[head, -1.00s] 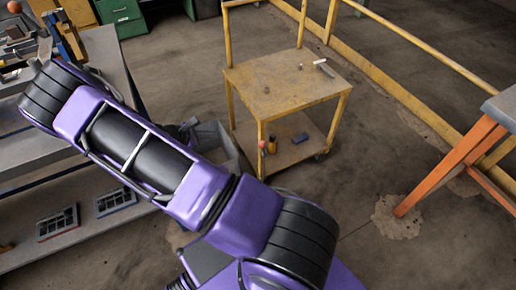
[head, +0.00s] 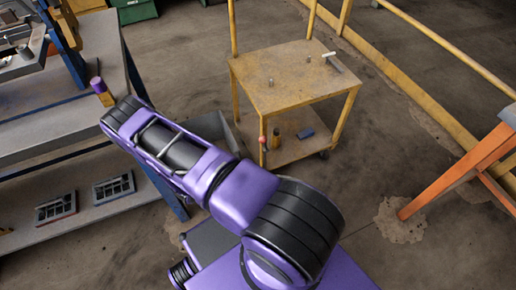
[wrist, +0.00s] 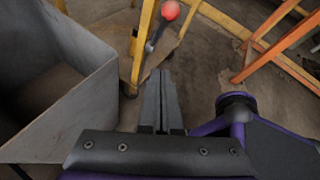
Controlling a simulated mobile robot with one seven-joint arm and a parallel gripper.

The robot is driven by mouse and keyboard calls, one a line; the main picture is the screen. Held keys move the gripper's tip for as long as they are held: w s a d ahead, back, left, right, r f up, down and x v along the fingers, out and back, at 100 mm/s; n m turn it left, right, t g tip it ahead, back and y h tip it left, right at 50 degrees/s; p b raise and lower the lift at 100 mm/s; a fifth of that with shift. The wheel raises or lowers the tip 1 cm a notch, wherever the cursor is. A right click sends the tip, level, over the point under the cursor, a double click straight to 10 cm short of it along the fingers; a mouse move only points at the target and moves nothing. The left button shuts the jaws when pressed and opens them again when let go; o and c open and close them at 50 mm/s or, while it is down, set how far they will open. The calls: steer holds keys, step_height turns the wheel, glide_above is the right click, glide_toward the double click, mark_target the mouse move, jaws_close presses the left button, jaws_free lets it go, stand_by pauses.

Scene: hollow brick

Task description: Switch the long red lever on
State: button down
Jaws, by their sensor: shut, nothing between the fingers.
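A lever with a round red knob (wrist: 170,10) and a thin dark shaft shows at the top of the wrist view. In the head view a small red knob (head: 263,140) shows beside the front leg of the yellow cart. My gripper (wrist: 161,75) is shut and empty in the wrist view. Its fingertips point toward the lever, below the knob in the picture, and appear apart from it. The lever's base is not clear. My gripper cannot be made out in the head view.
The yellow cart (head: 290,82) stands close to the lever. A grey open bin (wrist: 75,75) is left of my gripper. A workbench with shelves (head: 85,125) is at the left, and an orange-legged table (head: 460,165) at the right. Floor between cart and orange-legged table is clear.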

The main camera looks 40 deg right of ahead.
steer(key=b, duration=0.1)
glide_toward(264, 145)
steer(key=d+f, duration=0.4)
steer(key=shift+w+d+r, duration=0.3)
steer(key=shift+w+d, duration=0.25)
steer(key=shift+d, duration=0.05)
steer(key=shift+r, duration=0.1)
